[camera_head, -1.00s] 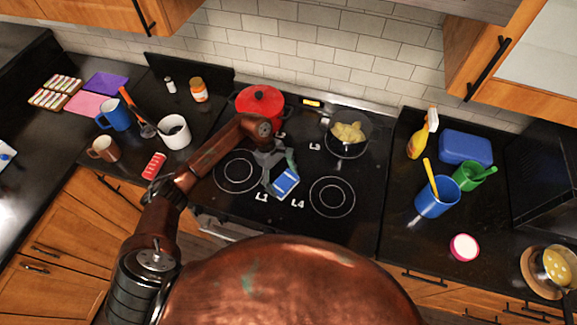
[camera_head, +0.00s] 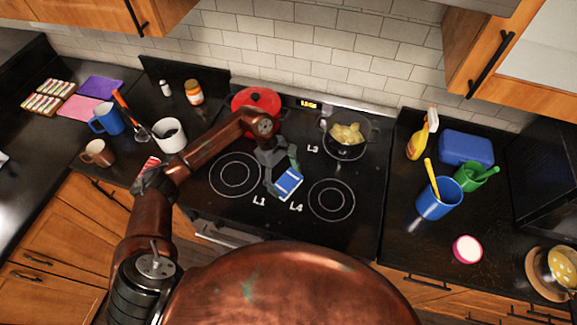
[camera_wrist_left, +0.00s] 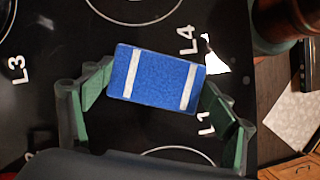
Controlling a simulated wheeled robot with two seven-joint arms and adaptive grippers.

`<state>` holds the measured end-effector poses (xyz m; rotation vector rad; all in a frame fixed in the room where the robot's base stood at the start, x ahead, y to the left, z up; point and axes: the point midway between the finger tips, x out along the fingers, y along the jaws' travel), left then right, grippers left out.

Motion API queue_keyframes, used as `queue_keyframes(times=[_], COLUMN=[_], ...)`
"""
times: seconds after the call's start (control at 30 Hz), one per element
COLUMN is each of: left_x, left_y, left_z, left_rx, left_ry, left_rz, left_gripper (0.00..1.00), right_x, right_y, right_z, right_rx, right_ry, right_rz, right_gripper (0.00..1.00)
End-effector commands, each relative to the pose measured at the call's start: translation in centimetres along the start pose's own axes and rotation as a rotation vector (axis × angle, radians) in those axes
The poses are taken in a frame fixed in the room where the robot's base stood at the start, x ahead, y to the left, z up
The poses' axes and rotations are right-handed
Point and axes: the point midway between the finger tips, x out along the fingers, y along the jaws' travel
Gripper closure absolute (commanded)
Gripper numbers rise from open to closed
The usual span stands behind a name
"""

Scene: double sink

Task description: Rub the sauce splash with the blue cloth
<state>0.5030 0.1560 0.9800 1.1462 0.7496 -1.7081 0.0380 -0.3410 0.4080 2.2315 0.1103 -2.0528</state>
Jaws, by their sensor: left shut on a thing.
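The blue cloth (camera_head: 289,183) is a small blue block shape with two white stripes. My left gripper (camera_head: 283,179) is shut on it, with one finger at each side. It is over the cooktop between the L1 and L4 labels. In the left wrist view the cloth (camera_wrist_left: 156,78) lies flat between the green-grey fingers, close over the black glass. I cannot tell whether it touches the glass. I see no sauce splash; the cloth and gripper cover part of the glass. My right gripper is not in view.
A red pot (camera_head: 256,100) and a pan with yellow food (camera_head: 346,134) stand on the rear burners. The front burner rings are bare. Mugs (camera_head: 108,118) stand left of the cooktop; a blue cup (camera_head: 438,198) and a yellow bottle (camera_head: 418,142) stand right.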

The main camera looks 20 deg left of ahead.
Motion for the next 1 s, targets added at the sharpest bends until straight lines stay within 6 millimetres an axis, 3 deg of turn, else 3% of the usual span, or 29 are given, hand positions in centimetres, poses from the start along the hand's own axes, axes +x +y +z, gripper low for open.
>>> queue_keyframes(times=[0.53, 1.0], left_x=[-4.5, -4.9], left_y=[-0.3, -0.3], left_z=[1.6, 1.8], left_rx=[-0.005, -0.006], left_ry=[0.0, -0.001], left_rz=[-0.002, -0.002], left_gripper=[0.44, 0.44], right_x=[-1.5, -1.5], right_y=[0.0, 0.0], right_z=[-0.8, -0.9], right_rx=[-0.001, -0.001], right_ry=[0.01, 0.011], right_rz=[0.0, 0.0], right_gripper=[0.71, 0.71])
